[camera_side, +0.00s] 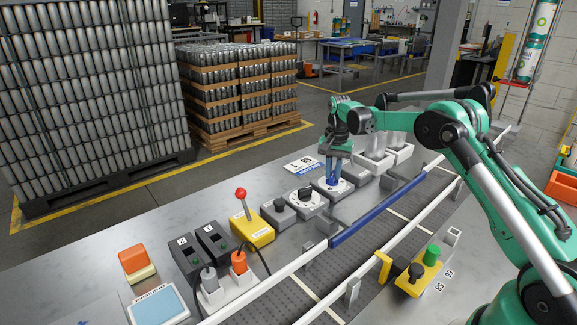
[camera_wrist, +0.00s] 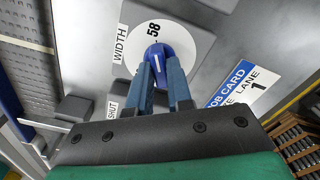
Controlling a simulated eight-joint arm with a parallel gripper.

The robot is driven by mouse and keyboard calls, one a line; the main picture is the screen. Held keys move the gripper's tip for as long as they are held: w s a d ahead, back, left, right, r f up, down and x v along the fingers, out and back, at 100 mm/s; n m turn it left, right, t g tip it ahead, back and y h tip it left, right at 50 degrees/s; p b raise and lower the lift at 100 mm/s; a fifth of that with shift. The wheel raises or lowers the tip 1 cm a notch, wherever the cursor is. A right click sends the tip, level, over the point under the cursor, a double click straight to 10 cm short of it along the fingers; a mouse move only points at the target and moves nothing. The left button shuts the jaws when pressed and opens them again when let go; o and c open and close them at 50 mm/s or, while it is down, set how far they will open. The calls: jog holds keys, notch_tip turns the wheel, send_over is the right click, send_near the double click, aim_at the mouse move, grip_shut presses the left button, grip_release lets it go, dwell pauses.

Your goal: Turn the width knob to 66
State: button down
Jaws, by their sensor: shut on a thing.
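The width knob is a blue knob (camera_wrist: 157,58) on a round white dial (camera_wrist: 186,52) labelled WIDTH in the wrist view. A white pointer mark shows on the knob, and the number 58 is printed on the dial just above it. My gripper (camera_wrist: 163,75) has its blue fingers shut on the knob. In the side view my gripper (camera_side: 334,180) reaches straight down onto the dial (camera_side: 332,188), and its fingers hide most of the knob there.
A job card (camera_side: 301,164) reading lane 1 lies beside the dial. Another dial with a black knob (camera_side: 304,195) stands to the left, then a yellow box with a red-topped lever (camera_side: 246,215). A conveyor with a blue rail (camera_side: 380,211) runs in front.

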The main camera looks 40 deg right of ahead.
jog(key=shift+n, duration=0.3)
jog(key=n, duration=0.5)
jog(key=shift+n, duration=0.3)
jog(key=n, duration=1.1)
jog(key=shift+n, duration=0.3)
jog(key=n, duration=0.6)
jog(key=shift+a, duration=0.1)
jog(key=c, duration=0.8)
grip_release()
